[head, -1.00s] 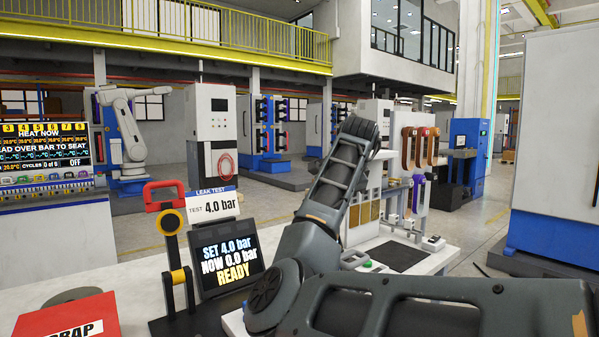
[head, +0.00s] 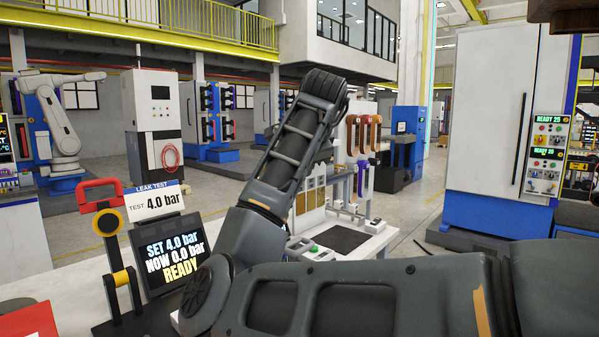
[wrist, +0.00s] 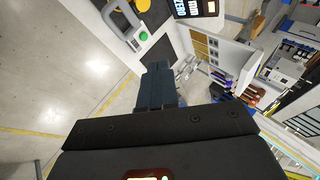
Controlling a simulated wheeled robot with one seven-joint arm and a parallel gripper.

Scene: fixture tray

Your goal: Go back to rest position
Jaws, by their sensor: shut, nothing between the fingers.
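My gripper (wrist: 158,85) shows in the wrist view with its fingers together and nothing between them. It points out over the bench edge and the floor, apart from any object. In the head view my arm is folded upward across the middle, and its fingers cannot be made out there. The leak test station with its screen (head: 172,252) stands at the lower left and reads SET 4.0 bar, NOW 0.0 bar, READY. Its red-handled clamp (head: 100,190) stands beside the screen.
A bench with a dark mat (head: 335,239) and a rack of hanging brown and purple parts (head: 362,135) lies behind my arm. A large white and blue cabinet (head: 500,120) stands at right. A red box (head: 28,320) is at the lower left corner. Grey floor (head: 415,200) is open between bench and cabinet.

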